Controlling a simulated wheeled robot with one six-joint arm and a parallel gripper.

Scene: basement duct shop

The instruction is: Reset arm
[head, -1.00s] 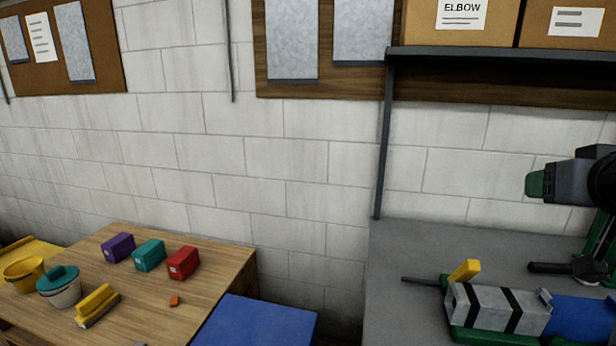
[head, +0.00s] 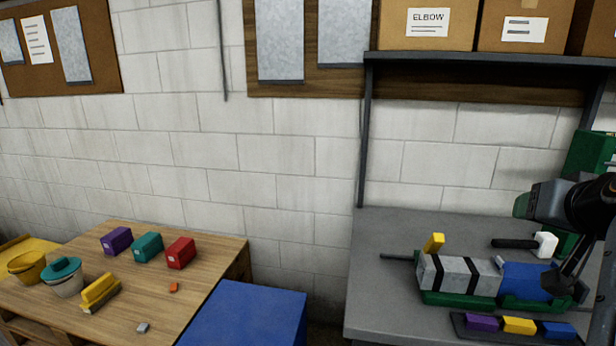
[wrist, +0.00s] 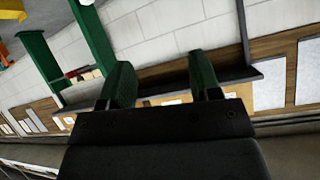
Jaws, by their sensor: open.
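My gripper (head: 520,206) is at the right of the head view, raised above the grey workbench (head: 385,265). Only its side with a green tip shows there. In the wrist view its two green fingers (wrist: 162,80) stand apart with nothing between them. The wrist view is tilted and looks toward the wall, shelf and boards, away from the bench top. My arm covers part of the bench's right end.
The bench holds a green fixture with a strapped grey duct (head: 460,276), a mallet (head: 545,245) and a tray of coloured blocks (head: 519,325). A shelf (head: 480,58) overhangs it. A wooden table (head: 205,290) with boxes and buckets and a blue surface (head: 250,318) lie left.

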